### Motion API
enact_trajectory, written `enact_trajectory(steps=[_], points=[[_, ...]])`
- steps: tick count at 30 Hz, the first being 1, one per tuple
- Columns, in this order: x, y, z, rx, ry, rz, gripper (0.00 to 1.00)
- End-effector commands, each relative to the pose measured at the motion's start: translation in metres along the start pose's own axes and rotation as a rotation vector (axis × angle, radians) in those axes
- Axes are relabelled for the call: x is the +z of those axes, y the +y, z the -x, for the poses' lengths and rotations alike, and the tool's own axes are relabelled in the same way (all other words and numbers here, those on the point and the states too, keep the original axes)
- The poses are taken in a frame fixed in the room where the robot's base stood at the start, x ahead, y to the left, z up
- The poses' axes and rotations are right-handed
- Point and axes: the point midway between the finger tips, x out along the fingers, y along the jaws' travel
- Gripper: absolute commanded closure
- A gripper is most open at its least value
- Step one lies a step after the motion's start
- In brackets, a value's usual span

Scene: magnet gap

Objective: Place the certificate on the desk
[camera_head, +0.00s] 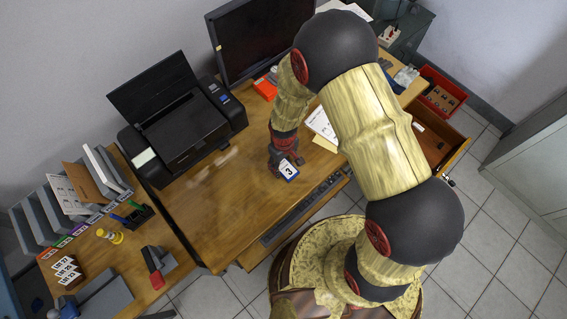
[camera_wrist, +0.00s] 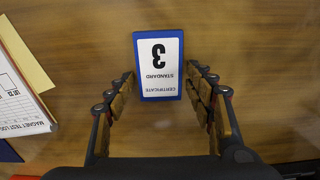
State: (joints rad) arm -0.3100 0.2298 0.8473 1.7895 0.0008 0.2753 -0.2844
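The certificate (camera_wrist: 160,65) is a small blue-edged card with a white face that reads "CERTIFICATE STANDARD 3", upside down in the wrist view. In the head view the certificate (camera_head: 288,169) shows face up at the gripper's tip, over the front part of the wooden desk (camera_head: 215,205). My gripper (camera_wrist: 160,74) points down, with one finger on each side of the card. A narrow gap seems to show between each fingertip and the card's edge. Whether the card rests fully on the desk is hard to tell. In the head view my gripper (camera_head: 283,155) is partly hidden by its own wrist.
A printer (camera_head: 185,125) and a monitor (camera_head: 262,40) stand at the back. A test log sheet (camera_wrist: 18,90) lies beside the gripper. A keyboard (camera_head: 300,208) lies along the front edge. An open drawer (camera_head: 432,140) is at right. The desk left of my gripper is clear.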

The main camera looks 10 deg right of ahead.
Motion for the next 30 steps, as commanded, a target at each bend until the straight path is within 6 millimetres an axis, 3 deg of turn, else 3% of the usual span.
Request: enact_trajectory(steps=[14, 17, 30], points=[[0.000, 0.000, 0.005, 0.000, 0.000, 0.000, 0.39], [-0.001, 0.000, 0.016, 0.001, 0.002, 0.000, 0.39], [0.000, 0.000, 0.102, 0.001, 0.002, 0.000, 0.39]])
